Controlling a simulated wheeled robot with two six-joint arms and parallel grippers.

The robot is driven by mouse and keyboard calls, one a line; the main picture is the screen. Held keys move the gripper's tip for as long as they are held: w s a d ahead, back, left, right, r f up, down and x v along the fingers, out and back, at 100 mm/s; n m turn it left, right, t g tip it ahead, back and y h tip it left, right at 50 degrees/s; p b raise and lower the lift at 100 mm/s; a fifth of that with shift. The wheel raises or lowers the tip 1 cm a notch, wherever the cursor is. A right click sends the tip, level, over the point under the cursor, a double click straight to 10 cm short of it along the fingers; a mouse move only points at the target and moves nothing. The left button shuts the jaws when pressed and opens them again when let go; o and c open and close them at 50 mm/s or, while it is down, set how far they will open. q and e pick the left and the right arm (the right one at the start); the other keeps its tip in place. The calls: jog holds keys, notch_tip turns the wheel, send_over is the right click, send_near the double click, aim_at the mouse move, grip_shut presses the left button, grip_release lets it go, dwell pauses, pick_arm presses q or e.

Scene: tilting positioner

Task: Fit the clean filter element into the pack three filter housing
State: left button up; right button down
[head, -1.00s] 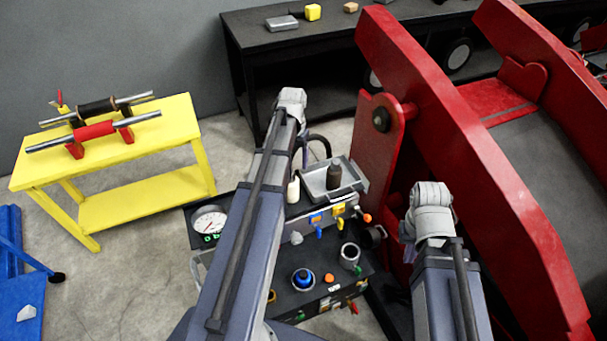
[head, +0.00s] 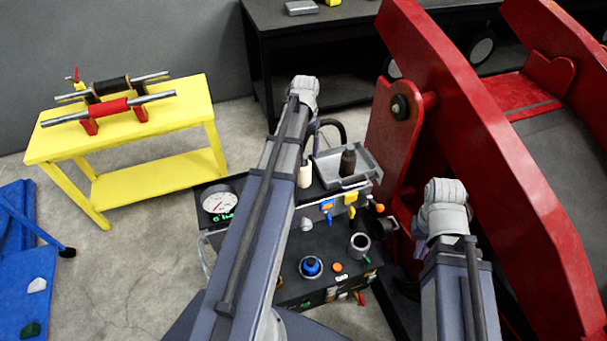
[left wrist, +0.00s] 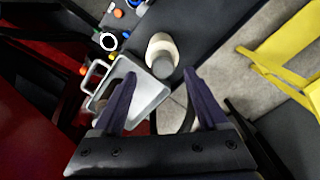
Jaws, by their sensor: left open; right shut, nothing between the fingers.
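The pale clean filter element (head: 304,177) stands upright on the dark cart top, partly behind my left arm. In the left wrist view it (left wrist: 161,50) is beyond my fingertips, apart from them. A dark used element (head: 348,162) stands in the grey metal tray (head: 368,165). An open grey cup-like housing (head: 360,244) sits on the cart's lower deck; I cannot read a pack number. My left gripper (left wrist: 160,90) is open and empty, pointing down at the cart. My right gripper (head: 420,250) is mostly hidden by its wrist, shut, right of the cart.
The cart carries a gauge (head: 219,203), a blue knob (head: 311,266) and coloured fittings. The tilting red frame (head: 500,150) stands close on the right. A yellow table (head: 130,135) with two rollers is at left. A black bench (head: 330,20) is behind. Floor between table and cart is clear.

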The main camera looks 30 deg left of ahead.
aim_at(304, 155)
pick_arm(q)
jog(key=f+b, duration=0.3)
jog(key=f, duration=0.1)
jog(key=shift+a+f, duration=0.1)
jog(key=shift+a, duration=0.1)
jog(key=shift+s, duration=0.1)
grip_shut()
dwell(0.3)
dwell(0.8)
